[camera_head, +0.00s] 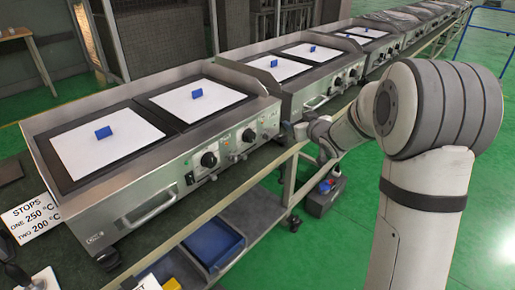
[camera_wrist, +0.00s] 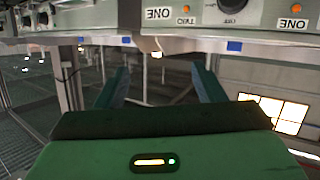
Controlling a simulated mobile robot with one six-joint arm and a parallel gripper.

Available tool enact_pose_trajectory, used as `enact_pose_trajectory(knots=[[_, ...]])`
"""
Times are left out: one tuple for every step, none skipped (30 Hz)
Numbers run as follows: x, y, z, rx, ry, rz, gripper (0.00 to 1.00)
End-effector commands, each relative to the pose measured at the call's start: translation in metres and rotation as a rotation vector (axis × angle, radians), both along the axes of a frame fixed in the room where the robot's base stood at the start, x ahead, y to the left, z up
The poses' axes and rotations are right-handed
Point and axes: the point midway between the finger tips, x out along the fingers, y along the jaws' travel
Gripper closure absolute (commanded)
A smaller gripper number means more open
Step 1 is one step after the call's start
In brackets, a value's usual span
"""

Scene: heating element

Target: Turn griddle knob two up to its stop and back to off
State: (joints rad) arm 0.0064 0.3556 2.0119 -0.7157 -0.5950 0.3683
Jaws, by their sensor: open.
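The nearest griddle (camera_head: 150,185) has a steel front panel with two black knobs, a left one (camera_head: 209,159) and a right one (camera_head: 249,135). Their labels are too small to read in the head view. I cannot tell which knob this is. My gripper (camera_wrist: 160,72) is open, its two fingers apart with nothing between them. In the head view my wrist is right of the nearest griddle's panel; the fingers are not clear there.
A sign (camera_head: 36,216) reads STOPS, ONE 250 °C, TWO 200 °C. White sheets with blue blocks (camera_head: 103,132) lie on the plates. More griddles (camera_head: 300,65) continue along the bench. A shelf below holds a blue bin (camera_head: 214,243). Green floor lies open at right.

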Motion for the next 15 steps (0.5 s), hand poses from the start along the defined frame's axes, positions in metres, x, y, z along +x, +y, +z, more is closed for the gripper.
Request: enact_pose_trajectory(knots=[[0.012, 0.016, -0.041, 0.037, -0.033, 0.078, 0.37], [0.017, 0.025, -0.052, 0.062, -0.055, 0.126, 0.37], [0.021, 0.036, -0.066, 0.096, -0.079, 0.185, 0.37], [0.023, 0.044, -0.076, 0.121, -0.094, 0.228, 0.37], [0.024, 0.051, -0.085, 0.144, -0.107, 0.268, 0.37], [0.025, 0.059, -0.096, 0.175, -0.122, 0.318, 0.37], [0.025, 0.064, -0.102, 0.196, -0.131, 0.35, 0.37], [0.024, 0.069, -0.109, 0.214, -0.138, 0.38, 0.37], [0.023, 0.074, -0.115, 0.237, -0.144, 0.413, 0.37], [0.022, 0.077, -0.119, 0.25, -0.15, 0.435, 0.37], [0.021, 0.079, -0.122, 0.262, -0.153, 0.452, 0.37], [0.02, 0.082, -0.124, 0.274, -0.158, 0.47, 0.37], [0.02, 0.084, -0.126, 0.28, -0.16, 0.48, 0.37], [0.02, 0.086, -0.127, 0.285, -0.16, 0.487, 0.37], [0.021, 0.089, -0.128, 0.29, -0.161, 0.494, 0.37]])
